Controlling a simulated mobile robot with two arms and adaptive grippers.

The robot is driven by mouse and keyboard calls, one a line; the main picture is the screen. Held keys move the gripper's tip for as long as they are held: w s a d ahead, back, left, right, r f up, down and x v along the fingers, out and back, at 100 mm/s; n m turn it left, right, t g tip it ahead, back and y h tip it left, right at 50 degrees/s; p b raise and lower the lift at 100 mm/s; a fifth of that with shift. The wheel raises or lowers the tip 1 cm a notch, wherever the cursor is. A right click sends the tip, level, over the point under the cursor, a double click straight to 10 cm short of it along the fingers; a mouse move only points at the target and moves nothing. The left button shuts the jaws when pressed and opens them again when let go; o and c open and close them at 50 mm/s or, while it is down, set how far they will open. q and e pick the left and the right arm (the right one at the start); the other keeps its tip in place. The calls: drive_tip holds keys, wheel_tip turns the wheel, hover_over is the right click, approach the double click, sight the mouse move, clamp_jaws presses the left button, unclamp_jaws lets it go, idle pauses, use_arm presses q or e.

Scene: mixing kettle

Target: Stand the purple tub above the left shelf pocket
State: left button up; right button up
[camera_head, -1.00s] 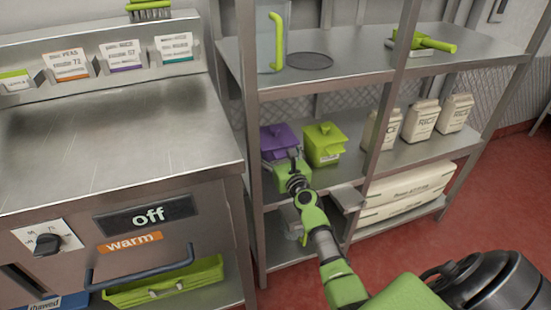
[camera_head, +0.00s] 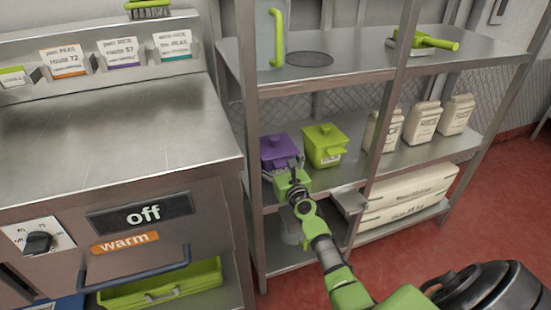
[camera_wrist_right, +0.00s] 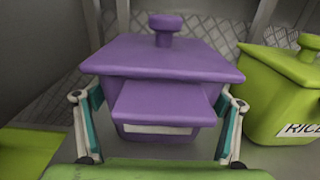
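The purple tub (camera_head: 279,149) stands upright with its lid on, on the middle shelf of the metal rack, left of a lime-green tub (camera_head: 324,145). In the right wrist view the purple tub (camera_wrist_right: 160,68) fills the middle, its front flap and pale label facing me. My right gripper (camera_head: 293,168) is low in front of it. In the wrist view its fingers (camera_wrist_right: 163,115) are spread wide, one on each side of the tub's lower front; I see no clear grip. My left gripper is out of view. I cannot identify the left shelf pocket with certainty.
Several rice bags (camera_head: 422,123) stand right of the tubs. The rack's upright post (camera_head: 252,150) is close on the left. The upper shelf (camera_head: 340,70) overhangs. Card holders (camera_head: 64,62) line the counter's back; the steel countertop (camera_head: 110,130) is clear.

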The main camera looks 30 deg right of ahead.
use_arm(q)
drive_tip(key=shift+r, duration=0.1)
use_arm(e)
drive_tip(key=shift+r, duration=0.1)
drive_tip(key=shift+s+a, duration=0.1)
drive_tip(key=shift+s, duration=0.25)
drive_tip(key=p+v, duration=0.1)
drive_tip(key=v, duration=0.4)
drive_tip(key=shift+p, duration=0.3)
drive_tip(key=v, duration=0.5)
drive_tip(key=shift+s, duration=0.5)
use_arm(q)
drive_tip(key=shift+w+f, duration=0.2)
use_arm(e)
drive_tip(key=shift+s+a, duration=0.1)
drive_tip(key=shift+s, duration=0.05)
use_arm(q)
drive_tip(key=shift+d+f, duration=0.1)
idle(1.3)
